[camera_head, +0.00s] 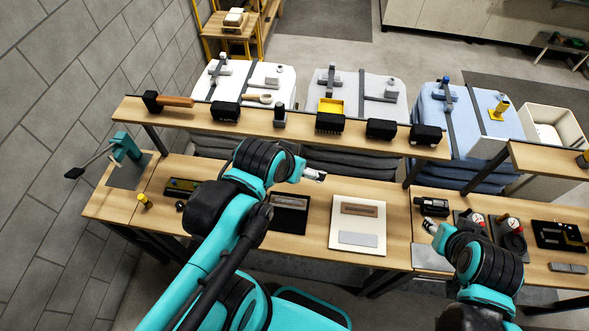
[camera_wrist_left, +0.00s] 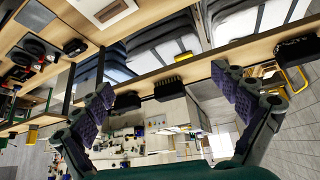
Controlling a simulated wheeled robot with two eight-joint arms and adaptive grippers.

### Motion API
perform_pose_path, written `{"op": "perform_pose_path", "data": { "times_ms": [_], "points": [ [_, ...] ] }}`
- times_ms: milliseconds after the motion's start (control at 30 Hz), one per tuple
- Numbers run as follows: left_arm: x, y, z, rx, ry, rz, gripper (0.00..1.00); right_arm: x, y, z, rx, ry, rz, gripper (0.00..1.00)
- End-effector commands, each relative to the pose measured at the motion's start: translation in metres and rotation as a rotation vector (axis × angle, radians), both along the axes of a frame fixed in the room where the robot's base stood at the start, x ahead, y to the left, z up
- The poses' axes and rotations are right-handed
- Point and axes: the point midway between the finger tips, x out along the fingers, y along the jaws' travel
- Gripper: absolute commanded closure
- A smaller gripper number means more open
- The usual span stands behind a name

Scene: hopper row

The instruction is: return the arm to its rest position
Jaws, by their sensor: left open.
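My left arm (camera_head: 235,220) reaches in from the left over the workbench. Its gripper (camera_head: 316,176) is above the bench, in front of the raised shelf. In the left wrist view the left gripper (camera_wrist_left: 172,98) has its two dark padded fingers spread wide, with nothing between them. My right arm (camera_head: 485,262) is bent at the lower right. Its gripper (camera_head: 431,227) is near the bench's front edge, too small to show whether it is open or shut.
A white board (camera_head: 345,243) and a black tray (camera_head: 290,215) lie on the bench. Grey and blue hoppers stand beyond.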

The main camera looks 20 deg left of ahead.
Motion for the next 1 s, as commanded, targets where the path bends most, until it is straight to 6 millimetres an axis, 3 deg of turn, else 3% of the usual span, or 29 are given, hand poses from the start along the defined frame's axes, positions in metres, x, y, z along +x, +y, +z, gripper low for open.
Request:
{"op": "perform_pose_path", "data": {
  "times_ms": [100, 433, 567, 767, 1000],
  "points": [
    [-0.009, 0.0, -0.009, 0.007, -0.026, -0.01, 0.03, 0.0, 0.0, 0.0, 0.0, 0.0, 0.0, 0.6],
    [-0.01, 0.0, -0.011, 0.008, -0.031, -0.011, 0.03, 0.0, 0.0, 0.0, 0.0, 0.0, 0.0, 0.6],
    [-0.01, 0.0, -0.02, 0.008, -0.03, -0.011, 0.03, 0.0, 0.0, -0.01, 0.0, 0.0, 0.0, 0.6],
    [-0.01, 0.0, -0.067, 0.008, -0.03, -0.011, 0.03, 0.0, 0.0, -0.057, 0.0, 0.0, 0.0, 0.6],
    [-0.009, 0.0, -0.153, 0.008, -0.03, -0.011, 0.03, 0.0, 0.0, -0.143, 0.0, 0.0, 0.0, 0.6]
  ]
}}
